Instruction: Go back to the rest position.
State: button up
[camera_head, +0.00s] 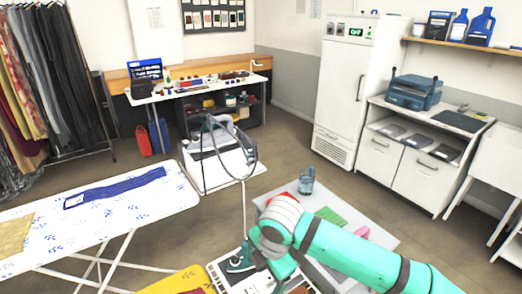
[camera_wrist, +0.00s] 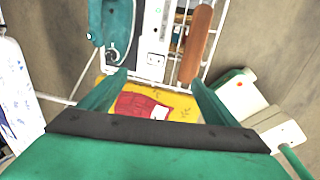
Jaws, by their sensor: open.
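My gripper (camera_wrist: 157,88) shows in the wrist view with its two teal fingers wide apart and nothing between them. Beyond the fingers lies a yellow cloth with a red patch (camera_wrist: 140,105) and a small white tag. In the head view my teal arm reaches in from the lower right, bent downward at the wrist; the fingertips are not clear there. A teal iron (camera_head: 241,260) stands just left of my wrist. It also shows at the top left of the wrist view (camera_wrist: 117,22), apart from the fingers.
An ironing board (camera_head: 110,222) with a blue garment fills the left. A pale low table (camera_head: 378,240) with a jug (camera_head: 306,181) and green and red items lies behind my arm. A steam station with a hose (camera_head: 218,150) stands beyond. Open floor lies toward the white cabinet (camera_head: 345,85).

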jog(key=w+a+r+m+t+y, duration=0.15)
jog(key=a+r+y, duration=0.25)
jog(key=a, duration=0.5)
jog(key=w+a+r+m+t+y, duration=0.1)
jog(key=a+r+m+t+y, duration=0.3)
jog(key=a, duration=0.5)
jog(key=w+a+r+m+t+y, duration=0.1)
jog(key=w+a+r+y, duration=0.1)
jog(key=a+r+y, duration=0.5)
jog(key=s+d+f+m+t+h, duration=0.5)
jog(key=s+d+f+m+h, duration=0.15)
jog(key=f+m, duration=0.35)
jog(key=s+d+f+m+t+h, duration=0.5)
jog(key=s+d+f+m+h, duration=0.15)
jog(key=f+m, duration=0.35)
jog(key=s+d+f+g+h, duration=0.1)
jog(key=s+d+f, duration=0.1)
jog(key=s, duration=0.6)
jog(key=s+d+f+n+g+h, duration=0.1)
jog(key=s+d+f, duration=0.1)
jog(key=s+d, duration=0.3)
jog(key=s+d+f+g+h, duration=0.1)
jog(key=s+d+f, duration=0.2)
jog(key=s, duration=0.8)
jog(key=shift+d, duration=0.6)
